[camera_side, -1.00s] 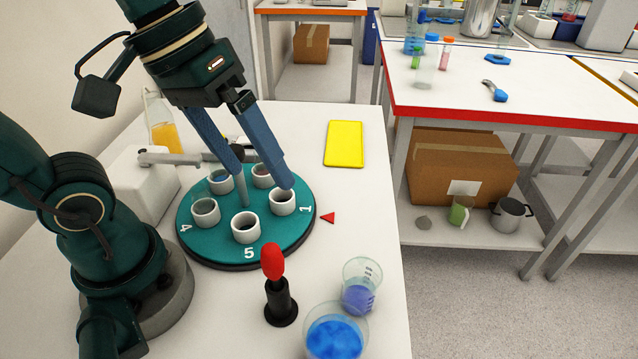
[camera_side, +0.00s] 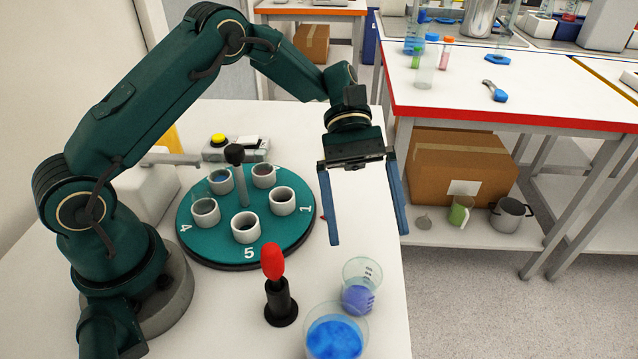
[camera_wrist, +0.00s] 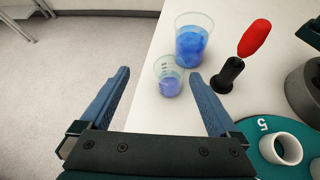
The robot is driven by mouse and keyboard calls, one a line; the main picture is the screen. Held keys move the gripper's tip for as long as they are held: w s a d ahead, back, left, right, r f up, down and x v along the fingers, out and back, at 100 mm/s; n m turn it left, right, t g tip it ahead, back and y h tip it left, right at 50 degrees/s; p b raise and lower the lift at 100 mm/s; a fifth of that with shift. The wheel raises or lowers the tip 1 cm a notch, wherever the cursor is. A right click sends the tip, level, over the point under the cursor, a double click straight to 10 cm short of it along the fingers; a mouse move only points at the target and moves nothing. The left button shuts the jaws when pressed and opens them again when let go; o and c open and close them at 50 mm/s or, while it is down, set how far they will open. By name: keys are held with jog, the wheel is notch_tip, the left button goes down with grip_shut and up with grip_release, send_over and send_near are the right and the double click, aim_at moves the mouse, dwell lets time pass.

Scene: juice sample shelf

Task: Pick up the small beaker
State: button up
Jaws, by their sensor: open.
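The small beaker (camera_side: 360,289) is clear glass with graduation marks and holds blue-violet liquid. It stands upright near the right edge of the white table, beside a larger beaker (camera_side: 336,333) of bright blue liquid. My gripper (camera_side: 369,238) is open and empty, above and behind the small beaker in the side view, with its blue fingers pointing down and wide apart. In the wrist view the small beaker (camera_wrist: 169,78) shows between and beyond the fingertips, nearer the right finger. The larger beaker (camera_wrist: 191,42) stands past it. Nothing touches the small beaker.
A black stand with a red top (camera_side: 279,290) is left of the small beaker. The teal carousel (camera_side: 205,243) holds several white cups. A box with a yellow button (camera_side: 220,146) sits behind it. The table drops off close on the right.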

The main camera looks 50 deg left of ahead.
aim_at(360, 289)
jog(key=shift+n+g+h, duration=0.5)
jog(key=shift+n+g, duration=0.2)
jog(key=f, duration=0.3)
jog(key=s+f, duration=0.1)
jog(key=f, duration=0.2)
jog(key=shift+s, duration=0.1)
jog(key=shift+s+d+f, duration=0.1)
jog(key=shift+s+f, duration=0.05)
jog(key=shift+f, duration=0.1)
jog(key=shift+x, duration=2.5)
jog(key=c, duration=1.5)
jog(key=shift+r, duration=0.15)
